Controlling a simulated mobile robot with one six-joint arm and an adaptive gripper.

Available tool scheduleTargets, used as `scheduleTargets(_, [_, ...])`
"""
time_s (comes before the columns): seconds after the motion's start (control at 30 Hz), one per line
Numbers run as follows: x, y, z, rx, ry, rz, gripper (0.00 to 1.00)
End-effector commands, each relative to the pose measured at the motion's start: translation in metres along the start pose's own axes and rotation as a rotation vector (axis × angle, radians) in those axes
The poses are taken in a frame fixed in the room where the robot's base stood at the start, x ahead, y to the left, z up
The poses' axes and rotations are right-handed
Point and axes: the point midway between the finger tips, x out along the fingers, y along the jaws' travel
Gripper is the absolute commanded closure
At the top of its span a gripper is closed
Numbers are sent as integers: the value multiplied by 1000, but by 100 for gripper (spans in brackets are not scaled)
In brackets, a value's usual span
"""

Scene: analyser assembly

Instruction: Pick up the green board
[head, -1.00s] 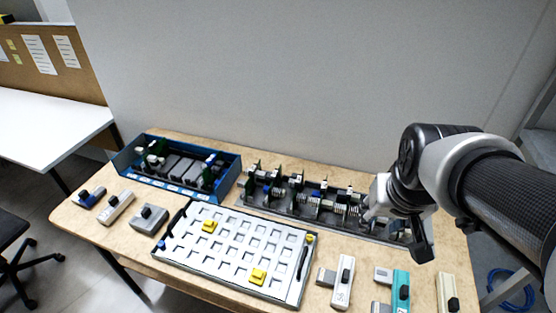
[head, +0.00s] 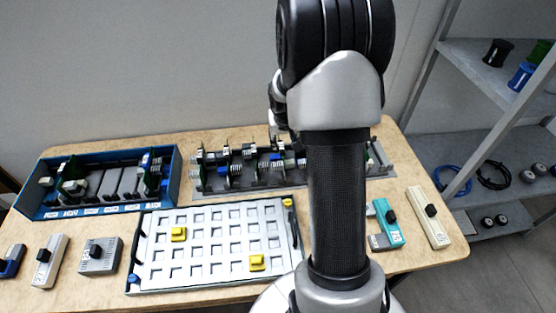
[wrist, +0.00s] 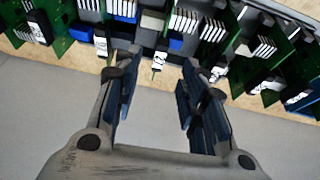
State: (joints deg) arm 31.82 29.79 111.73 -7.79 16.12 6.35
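Several green boards stand upright in the grey rack (head: 210,187) at the back of the table. In the wrist view, green boards (wrist: 258,78) with white and blue blocks line the top of the picture; which one the task means I cannot tell. My gripper (wrist: 160,82) is open, its two dark-padded fingers apart with nothing held. A small white labelled part (wrist: 158,62) shows just beyond the gap between the fingertips. In the head view my arm hides most of the gripper and part of the rack.
A blue bin (head: 176,178) with boards and grey modules stands at back left. A white tray of square pockets (head: 208,268) with two yellow blocks (head: 178,234) lies in front. Loose modules sit at left, with teal (head: 391,225) and cream (head: 427,216) ones at right. Shelves (head: 440,150) stand right.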

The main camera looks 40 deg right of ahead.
Motion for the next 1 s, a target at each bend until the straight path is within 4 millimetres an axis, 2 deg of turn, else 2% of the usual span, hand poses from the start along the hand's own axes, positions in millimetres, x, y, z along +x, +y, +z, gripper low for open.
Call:
scheduleTargets(0.03, [15,0,2,0,-2,0,62])
scheduleTargets(0.2, [46,0,1,0,-1,0,62])
scheduleTargets(0.53, [66,0,-1,0,1,0,62])
scheduleTargets(0.83, [109,0,-2,0,-1,0,62])
scheduleTargets(1.0, [111,0,-4,0,1,0,62])
